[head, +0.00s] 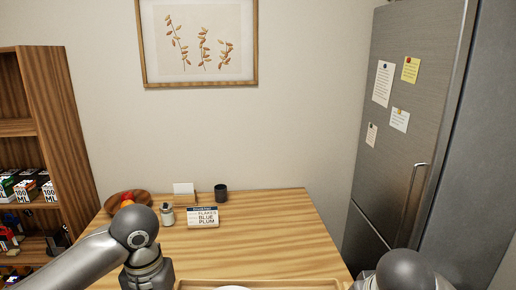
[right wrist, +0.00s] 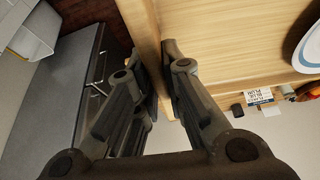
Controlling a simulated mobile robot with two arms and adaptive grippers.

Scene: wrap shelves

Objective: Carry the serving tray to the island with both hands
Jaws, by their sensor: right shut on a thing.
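The light wooden serving tray (head: 265,284) shows only as a strip at the bottom edge of the head view, with part of a white plate (head: 232,288) in it. In the right wrist view, the tray's side wall (right wrist: 143,25) runs between the fingers of my right gripper (right wrist: 158,58), which is shut on it. The plate (right wrist: 306,42) lies on the tray floor there. My left gripper (head: 148,277) is at the tray's left end; its fingers are cut off below the picture. The wooden island (head: 265,230) lies ahead; whether the tray touches it cannot be told.
On the island's far left are a fruit bowl (head: 128,200), a shaker (head: 167,214), a card holder (head: 185,194), a dark cup (head: 221,193) and a cereal box (head: 203,217). Its right half is clear. A fridge (head: 410,120) stands right, a shelf (head: 55,130) left.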

